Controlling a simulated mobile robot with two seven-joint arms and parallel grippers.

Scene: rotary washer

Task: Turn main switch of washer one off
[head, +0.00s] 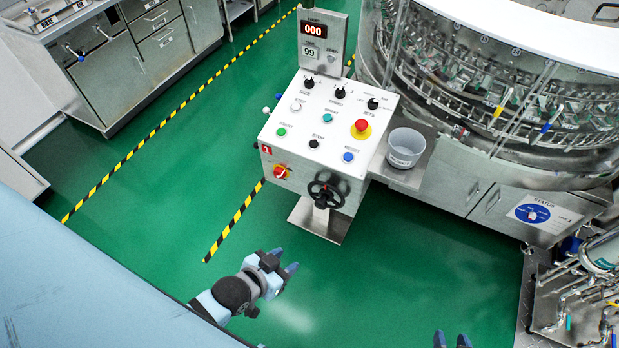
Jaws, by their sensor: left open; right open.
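The control console (322,130) of the washer stands upper centre in the head view. My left gripper (284,262) is open and empty, below the switch in the picture and apart from the console. My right gripper (451,340) shows only its fingertips at the bottom edge, open and empty, far from the switch.
A black handwheel (326,194) juts from the console front, right of the switch. A red emergency button (361,125) is on the top panel. A grey bucket (404,148) sits beside the console on a shelf. Green floor (390,265) is clear in front.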

